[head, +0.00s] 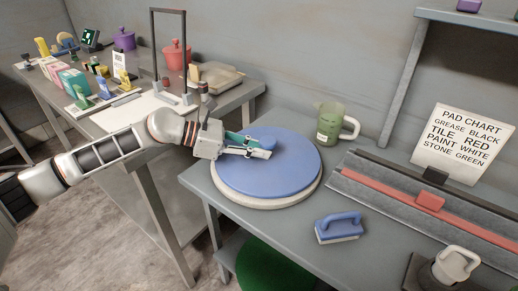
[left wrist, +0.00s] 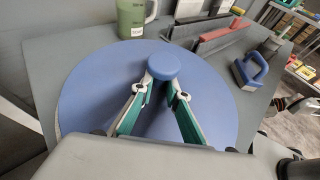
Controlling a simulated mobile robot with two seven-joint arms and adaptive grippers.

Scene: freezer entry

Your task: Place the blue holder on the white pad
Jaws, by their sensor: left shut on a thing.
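The blue holder (head: 285,175) is a large flat round disc with a raised round knob, which also shows in the left wrist view (left wrist: 163,66). The white pad (head: 262,203) is a thick round disc under it; its rim shows along the front and left. The holder lies over the pad, slightly towards the back; I cannot tell if a thin gap separates them. My left gripper (head: 262,147) reaches in from the left and is shut on the holder's knob, with a green-lined finger on each side of it.
A green mug (head: 336,124) stands close behind the disc. A blue-handled scrubber (head: 339,227) lies in front right. A rail with a red strip (head: 400,193) and a pad chart (head: 462,143) are at right. A side table with a black frame (head: 153,45) stands left.

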